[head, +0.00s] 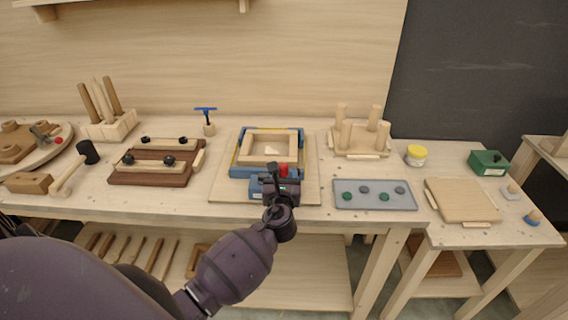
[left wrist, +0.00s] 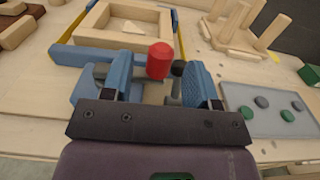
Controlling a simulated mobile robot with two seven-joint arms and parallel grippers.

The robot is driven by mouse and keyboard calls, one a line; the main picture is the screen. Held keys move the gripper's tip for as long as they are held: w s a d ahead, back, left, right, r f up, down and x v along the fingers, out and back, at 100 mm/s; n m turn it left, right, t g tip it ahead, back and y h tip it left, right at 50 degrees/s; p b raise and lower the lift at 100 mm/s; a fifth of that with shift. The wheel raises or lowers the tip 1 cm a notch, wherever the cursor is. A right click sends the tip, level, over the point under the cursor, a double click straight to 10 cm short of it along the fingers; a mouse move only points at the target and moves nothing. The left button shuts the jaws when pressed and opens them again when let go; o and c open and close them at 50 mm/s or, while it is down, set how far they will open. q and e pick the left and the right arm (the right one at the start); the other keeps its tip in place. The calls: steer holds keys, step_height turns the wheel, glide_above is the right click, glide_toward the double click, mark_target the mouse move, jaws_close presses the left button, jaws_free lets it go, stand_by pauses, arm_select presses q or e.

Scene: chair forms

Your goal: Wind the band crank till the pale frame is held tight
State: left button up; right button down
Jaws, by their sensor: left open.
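The pale frame (head: 267,147) lies flat inside a blue and yellow band clamp (head: 236,158) on a wooden board; it also shows in the left wrist view (left wrist: 98,18). The band crank has a red knob (left wrist: 160,60), which stands up on the near side of the clamp. In the head view the knob (head: 283,170) is just beyond my left gripper (head: 281,184). In the left wrist view my left gripper (left wrist: 162,82) is open, its blue fingers on either side of the knob and apart from it. My right gripper is not in view.
A grey tray (head: 375,208) with green and grey discs lies to the right. A peg stand (head: 359,140) is behind it. A dark wooden board with black knobs (head: 158,178) and a mallet (head: 70,178) lie to the left. Bare tabletop (head: 218,150) shows beside the clamp's board.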

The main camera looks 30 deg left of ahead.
mark_target(284, 163)
arm_select(q)
steer(key=shift+x, duration=2.75)
jaws_close()
